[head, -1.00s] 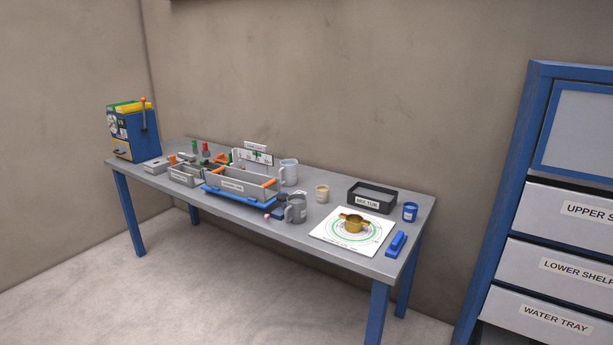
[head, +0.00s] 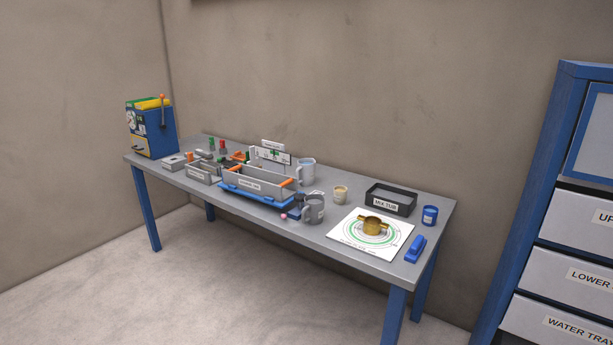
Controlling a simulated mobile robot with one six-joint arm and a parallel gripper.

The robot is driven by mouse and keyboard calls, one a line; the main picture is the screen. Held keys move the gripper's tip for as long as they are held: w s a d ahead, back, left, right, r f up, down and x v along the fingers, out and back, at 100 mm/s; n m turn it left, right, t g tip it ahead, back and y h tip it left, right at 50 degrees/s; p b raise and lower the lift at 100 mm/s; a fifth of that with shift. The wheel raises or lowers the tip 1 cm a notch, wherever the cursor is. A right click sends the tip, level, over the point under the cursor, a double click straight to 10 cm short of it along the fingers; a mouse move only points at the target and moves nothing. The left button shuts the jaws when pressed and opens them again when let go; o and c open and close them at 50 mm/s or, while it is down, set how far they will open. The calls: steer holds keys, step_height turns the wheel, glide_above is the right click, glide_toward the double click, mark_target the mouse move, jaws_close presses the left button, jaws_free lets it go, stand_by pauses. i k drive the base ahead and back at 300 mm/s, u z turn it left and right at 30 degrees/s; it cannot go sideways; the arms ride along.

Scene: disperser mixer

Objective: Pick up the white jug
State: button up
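A white jug (head: 307,171) with a pale bluish tint stands upright at the back of the grey table (head: 290,238), right of the sign and behind the tool caddy's right end. A grey jug (head: 314,209) stands in front of it, nearer the table's front edge. My gripper and arm do not show in the head view.
A grey caddy (head: 252,182) with orange handles sits on a blue base left of the jugs. A cream cup (head: 340,194), black mix tub (head: 391,201), blue cup (head: 430,215) and brass part (head: 372,225) stand to the right. Floor in front is clear.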

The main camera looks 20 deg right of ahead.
mark_target(305, 172)
steer(key=u, duration=0.05)
steer(key=i, duration=1)
steer(key=z, duration=0.05)
